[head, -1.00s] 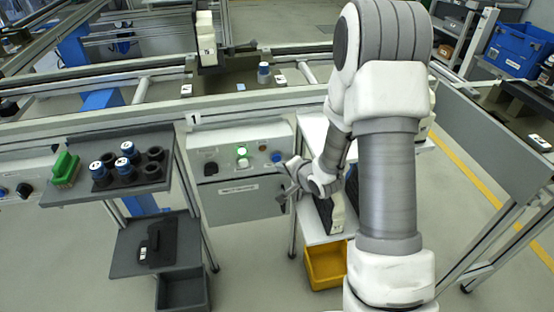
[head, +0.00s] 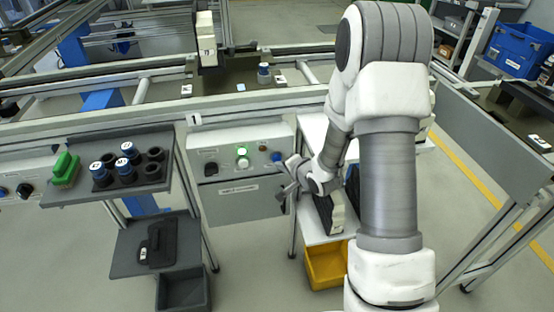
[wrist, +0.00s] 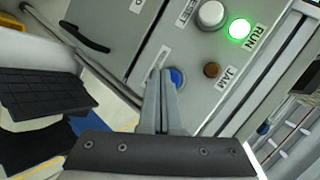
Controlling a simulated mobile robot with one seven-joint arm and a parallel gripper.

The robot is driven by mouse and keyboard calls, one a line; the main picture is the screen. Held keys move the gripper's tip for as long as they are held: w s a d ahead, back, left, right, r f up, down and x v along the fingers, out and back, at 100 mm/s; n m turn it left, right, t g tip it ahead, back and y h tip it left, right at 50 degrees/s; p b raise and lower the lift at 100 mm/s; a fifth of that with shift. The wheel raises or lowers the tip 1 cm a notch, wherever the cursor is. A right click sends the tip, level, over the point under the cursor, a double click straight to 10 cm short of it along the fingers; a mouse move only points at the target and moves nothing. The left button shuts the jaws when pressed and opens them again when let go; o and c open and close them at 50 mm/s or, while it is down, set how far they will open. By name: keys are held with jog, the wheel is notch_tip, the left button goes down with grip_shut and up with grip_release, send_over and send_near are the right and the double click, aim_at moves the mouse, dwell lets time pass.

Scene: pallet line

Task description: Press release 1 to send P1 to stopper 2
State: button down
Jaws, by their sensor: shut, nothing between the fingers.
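The grey station box (head: 225,197) under sign "1" carries a blue button (head: 277,157) at its right. In the wrist view the blue button (wrist: 177,77) is partly hidden behind my fingers; its label is unreadable. My gripper (wrist: 167,72) is shut and empty, its tips over the button's left edge; I cannot tell whether they touch it. In the head view my gripper (head: 286,172) is just below right of the button. Behind the box, a dark pallet (head: 228,77) sits on the conveyor with a blue-and-white cylinder (head: 264,73). I cannot read any P1 mark.
The lit green RUN lamp (wrist: 240,28), white RESET button (wrist: 211,14) and amber JAM lamp (wrist: 211,70) are close to my fingers. A rack (head: 120,190) with several cups stands left. A yellow bin (head: 327,264) is below my arm.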

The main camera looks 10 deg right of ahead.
jog(key=shift+w, duration=0.5)
dwell(1.0)
jog(key=shift+s, duration=0.85)
